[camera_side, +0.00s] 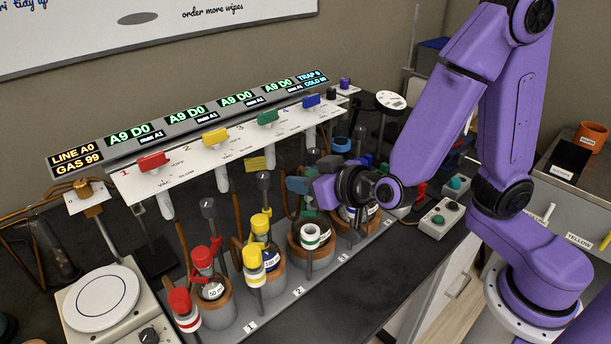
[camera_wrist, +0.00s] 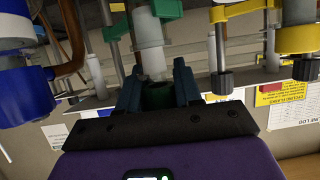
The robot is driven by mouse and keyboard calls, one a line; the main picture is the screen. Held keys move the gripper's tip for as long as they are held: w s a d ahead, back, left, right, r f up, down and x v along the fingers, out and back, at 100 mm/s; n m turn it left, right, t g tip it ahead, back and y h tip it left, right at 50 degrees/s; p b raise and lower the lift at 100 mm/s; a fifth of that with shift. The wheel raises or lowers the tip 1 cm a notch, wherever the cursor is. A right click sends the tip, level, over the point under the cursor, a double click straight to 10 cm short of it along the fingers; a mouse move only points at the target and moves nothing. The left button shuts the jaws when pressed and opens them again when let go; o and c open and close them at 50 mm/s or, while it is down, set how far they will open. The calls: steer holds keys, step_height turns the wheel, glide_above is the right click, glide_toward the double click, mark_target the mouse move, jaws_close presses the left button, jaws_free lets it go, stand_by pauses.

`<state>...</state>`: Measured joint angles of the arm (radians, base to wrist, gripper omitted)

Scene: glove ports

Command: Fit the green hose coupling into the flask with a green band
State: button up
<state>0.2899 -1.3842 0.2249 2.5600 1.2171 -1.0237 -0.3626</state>
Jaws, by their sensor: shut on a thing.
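My gripper (camera_side: 312,188) is in the side view above and just behind the third flask position. In the wrist view its two dark fingers (camera_wrist: 158,92) are closed on the dark green hose coupling (camera_wrist: 158,98). In the side view the coupling is mostly hidden by the fingers. The flask with a green band (camera_side: 311,236) stands in a brown well in the third place of the rack. Its top with a white and green ring shows below my gripper. The coupling appears apart from the flask's mouth, but the exact gap is hard to tell.
Red-banded (camera_side: 187,309) and yellow-banded (camera_side: 254,265) parts stand to the left in the rack. A manifold (camera_side: 225,150) with coloured taps runs behind, with white tubes hanging down. In the wrist view a blue-banded part (camera_wrist: 16,88) is at left. A hotplate (camera_side: 107,300) is at front left.

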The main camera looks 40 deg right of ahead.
steer(key=shift+f, duration=0.8)
steer(key=o, duration=1.1)
steer(key=shift+s, duration=0.1)
steer(key=v, duration=1.7)
steer(key=shift+s, duration=0.15)
